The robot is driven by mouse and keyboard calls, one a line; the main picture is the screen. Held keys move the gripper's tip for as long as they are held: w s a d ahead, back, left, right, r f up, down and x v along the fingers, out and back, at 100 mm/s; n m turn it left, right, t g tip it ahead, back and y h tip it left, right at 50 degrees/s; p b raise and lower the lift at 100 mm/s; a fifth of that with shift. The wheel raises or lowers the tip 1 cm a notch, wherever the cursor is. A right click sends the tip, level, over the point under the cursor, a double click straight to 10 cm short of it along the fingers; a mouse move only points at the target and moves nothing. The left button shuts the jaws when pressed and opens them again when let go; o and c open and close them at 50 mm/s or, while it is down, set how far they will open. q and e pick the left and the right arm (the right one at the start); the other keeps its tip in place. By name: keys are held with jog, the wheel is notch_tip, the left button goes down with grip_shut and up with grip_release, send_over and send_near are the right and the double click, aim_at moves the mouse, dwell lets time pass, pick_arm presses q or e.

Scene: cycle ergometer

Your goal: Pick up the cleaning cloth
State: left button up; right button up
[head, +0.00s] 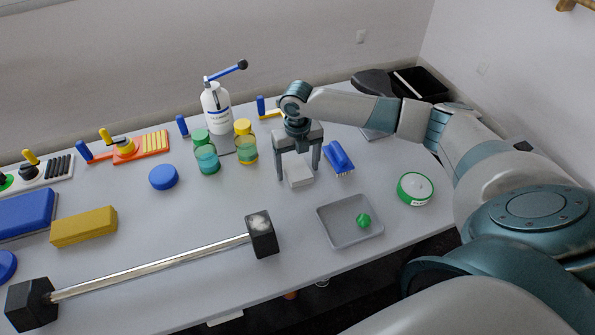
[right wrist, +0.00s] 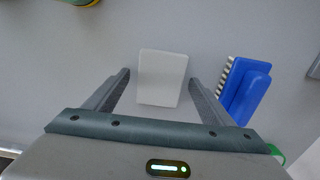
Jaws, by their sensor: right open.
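The cleaning cloth looks like a small, pale grey-white folded block (head: 299,176) lying on the table. In the right wrist view the cloth (right wrist: 162,78) lies between and just beyond the fingers. My right gripper (head: 298,180) points down over the cloth, with one finger on each side of it. The right wrist view shows the gripper (right wrist: 160,82) open, with a gap between each finger and the cloth. Whether the fingertips touch the table cannot be told. My left gripper is not in view.
A blue brush (head: 339,158) lies close to the right of the gripper. A grey tray (head: 335,237) with a green ball (head: 364,220) is in front. Jars (head: 207,158), a white pump bottle (head: 215,108) and a long bar with black ends (head: 150,267) stand or lie around.

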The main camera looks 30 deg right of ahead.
aim_at(305, 173)
jog(key=c, duration=1.1)
jog(key=shift+c, duration=0.2)
jog(key=shift+r, duration=0.15)
jog(key=shift+r+b, duration=0.3)
jog(key=shift+r, duration=0.2)
notch_tip(305, 173, up, 2)
jog(key=shift+w+r+b, duration=0.1)
jog(key=shift+r+b, duration=0.1)
jog(key=shift+b, duration=0.3)
jog(key=s+r, duration=0.1)
jog(key=s+d, duration=0.1)
jog(key=shift+s+r+b, duration=0.3)
jog(key=shift+r, duration=0.05)
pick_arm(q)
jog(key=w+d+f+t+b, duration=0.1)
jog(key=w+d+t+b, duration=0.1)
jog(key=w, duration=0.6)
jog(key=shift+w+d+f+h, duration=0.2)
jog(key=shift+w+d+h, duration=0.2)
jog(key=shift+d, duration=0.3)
pick_arm(e)
jog(key=s+d+r, duration=0.3)
jog(key=s+r, duration=0.2)
jog(key=s, duration=0.3)
jog(key=shift+s+r, duration=0.25)
jog(key=shift+r, duration=0.1)
